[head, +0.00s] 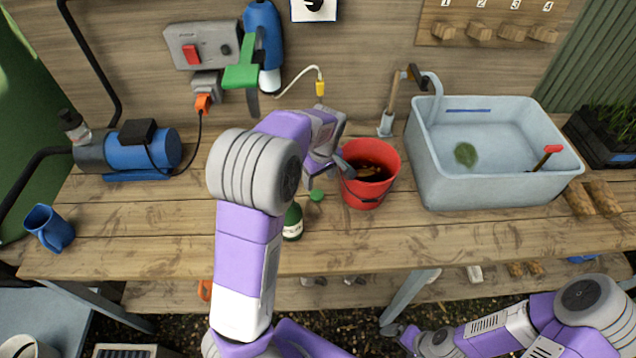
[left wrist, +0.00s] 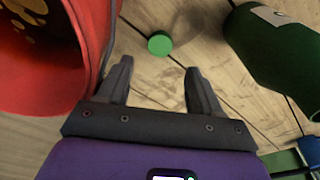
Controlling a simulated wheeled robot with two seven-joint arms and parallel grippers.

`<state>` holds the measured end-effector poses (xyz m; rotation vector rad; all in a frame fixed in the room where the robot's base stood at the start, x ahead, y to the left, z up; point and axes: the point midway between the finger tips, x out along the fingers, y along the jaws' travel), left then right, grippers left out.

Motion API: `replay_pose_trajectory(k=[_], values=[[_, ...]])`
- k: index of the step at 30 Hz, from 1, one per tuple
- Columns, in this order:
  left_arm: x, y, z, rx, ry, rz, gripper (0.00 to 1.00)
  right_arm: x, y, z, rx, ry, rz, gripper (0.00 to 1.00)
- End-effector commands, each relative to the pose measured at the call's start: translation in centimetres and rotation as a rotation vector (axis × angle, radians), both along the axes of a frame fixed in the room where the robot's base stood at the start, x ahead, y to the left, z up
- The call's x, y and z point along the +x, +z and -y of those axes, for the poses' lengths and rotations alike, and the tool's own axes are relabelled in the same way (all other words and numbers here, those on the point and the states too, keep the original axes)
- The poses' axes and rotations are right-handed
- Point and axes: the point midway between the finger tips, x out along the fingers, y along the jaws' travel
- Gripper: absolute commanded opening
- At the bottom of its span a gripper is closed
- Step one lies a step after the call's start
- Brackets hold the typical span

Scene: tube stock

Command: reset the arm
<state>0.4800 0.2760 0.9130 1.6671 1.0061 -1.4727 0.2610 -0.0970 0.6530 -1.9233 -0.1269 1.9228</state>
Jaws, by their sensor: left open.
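My left gripper (head: 322,178) is beside the red bucket (head: 370,187), low over the workbench, partly hidden by my arm in the head view. In the left wrist view its two dark fingers (left wrist: 158,75) are apart with nothing between them. A small green cap (left wrist: 160,43) lies on the wood just beyond the fingertips; it also shows in the head view (head: 316,196). A green bottle (left wrist: 275,45) is to the right of the fingers, and the bucket (left wrist: 45,70) is close on the left. My right arm is low at the right, and its dark end (head: 405,338) is unclear.
A grey sink basin (head: 495,185) stands right of the bucket. A blue pump (head: 143,148) and a blue mug (head: 48,228) are at the left. A green-handled tool (head: 241,76) hangs on the back wall.

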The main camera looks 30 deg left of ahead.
Motion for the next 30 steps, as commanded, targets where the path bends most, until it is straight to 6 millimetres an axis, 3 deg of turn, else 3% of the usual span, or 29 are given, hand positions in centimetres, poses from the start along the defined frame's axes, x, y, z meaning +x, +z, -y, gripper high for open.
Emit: replay_pose_trajectory(k=[1, 6, 18, 30], values=[[0.0, 1.3, 0.1, 0.000, 0.000, 0.002, 0.65, 0.0, 0.6, 0.0, 0.000, 0.000, 0.000, 0.99], [-0.2, 3.5, 0.4, -0.001, 0.001, 0.001, 0.65, 0.0, 1.1, 0.0, 0.000, 0.000, 0.000, 0.99], [-0.3, 4.7, 0.5, 0.000, 0.001, -0.001, 0.65, 0.0, 1.7, 0.0, 0.000, 0.000, 0.000, 0.99], [-0.3, 10.8, 0.5, 0.000, 0.001, -0.001, 0.65, 0.0, 7.8, 0.0, 0.000, 0.000, 0.000, 0.99]])
